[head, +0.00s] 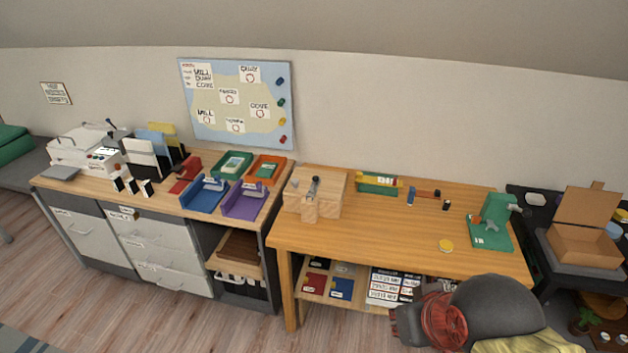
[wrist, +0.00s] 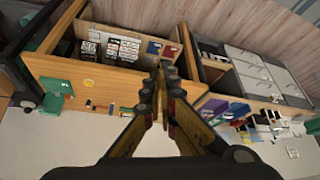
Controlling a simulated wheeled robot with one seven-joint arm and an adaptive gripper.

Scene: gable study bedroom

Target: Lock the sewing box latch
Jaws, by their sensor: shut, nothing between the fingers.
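A light wooden box (head: 325,189) stands at the left end of the wooden table, apparently the sewing box. A grey metal lever or latch (head: 313,187) sits on its top front. Its exact position is too small to tell. My gripper (wrist: 165,70) is shut and empty in the wrist view, with its fingertips together. In the head view, part of my arm shows at the lower right, in front of the table and well apart from the box. In the wrist view the box cannot be made out; my fingers cover that area.
The wooden table (head: 400,230) has a clear middle front. A yellow disc (head: 446,245) and a green stand (head: 490,223) lie to the right. Blue (head: 205,196) and purple (head: 243,201) trays stand left of the box. An open cardboard box (head: 583,243) is far right.

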